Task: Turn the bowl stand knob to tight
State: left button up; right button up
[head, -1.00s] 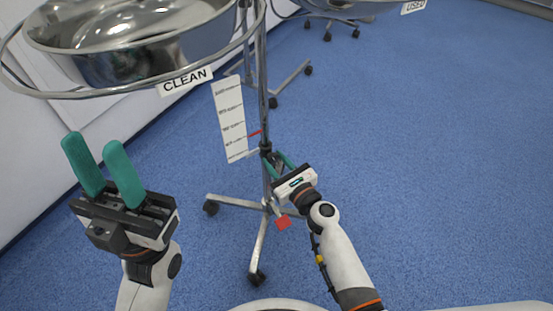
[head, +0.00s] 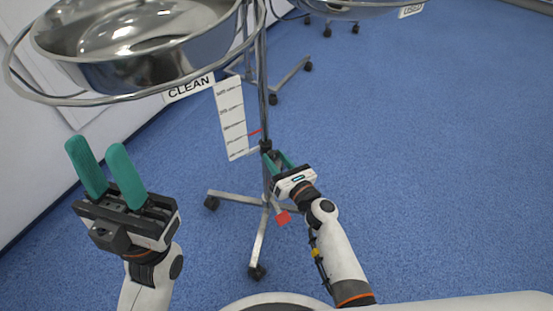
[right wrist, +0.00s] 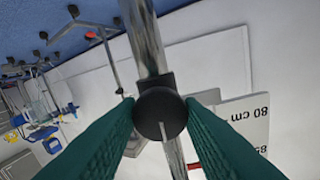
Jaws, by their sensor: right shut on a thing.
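The bowl stand's round black knob (right wrist: 160,114) sits on a black collar around the metal pole, which also shows in the head view (head: 266,146). My right gripper (right wrist: 160,112) has its green fingers on either side of the knob and is shut on it; it also shows in the head view (head: 276,160). My left gripper (head: 105,172) is open and empty, fingers pointing up, at the left below the bowl. The stand (head: 262,90) carries a steel bowl (head: 150,65) with a CLEAN label (head: 188,87).
A height scale card (head: 232,118) hangs beside the pole, with a red pointer (head: 255,133). A red pedal (head: 283,218) is near the stand's wheeled base (head: 236,201). A second bowl with a USED label (head: 411,10) is at the top. The blue floor at right is clear.

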jog(key=shift+f, duration=0.15)
jog(key=o, duration=1)
jog(key=shift+c, duration=0.2)
jog(key=p+v, duration=0.1)
jog(key=v, duration=1.1)
